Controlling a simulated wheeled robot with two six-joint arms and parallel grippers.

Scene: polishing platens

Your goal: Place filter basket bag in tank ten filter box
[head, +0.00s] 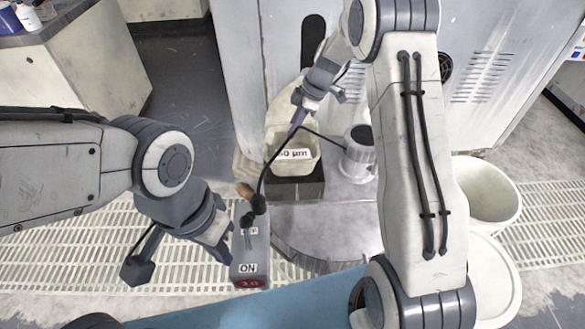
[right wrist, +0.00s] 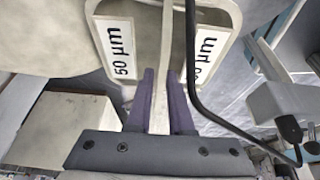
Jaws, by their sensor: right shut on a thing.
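The filter basket bag (head: 306,166) is a pale, square-rimmed basket with a "50 µm" label, upright in the middle of the head view. My right gripper (head: 297,120) is above it. In the right wrist view, the purple fingers (right wrist: 166,105) are shut on a pale strip that runs up across the bag's opening, between two "50 µm" labels (right wrist: 122,50). A dark block-like box (head: 297,188) shows directly below the bag; I cannot tell whether the bag touches it. Which part is the tank ten filter box is unclear. My left gripper (head: 222,252) is low at the left; its jaw opening is unclear.
A grey control box (head: 249,245) marked "ON" stands beside my left gripper, with a black cable rising nearby. A grey metal cylinder (head: 358,160) stands right of the bag. A white bucket (head: 488,195) is further right. Grey cabinets (head: 270,60) close off the back.

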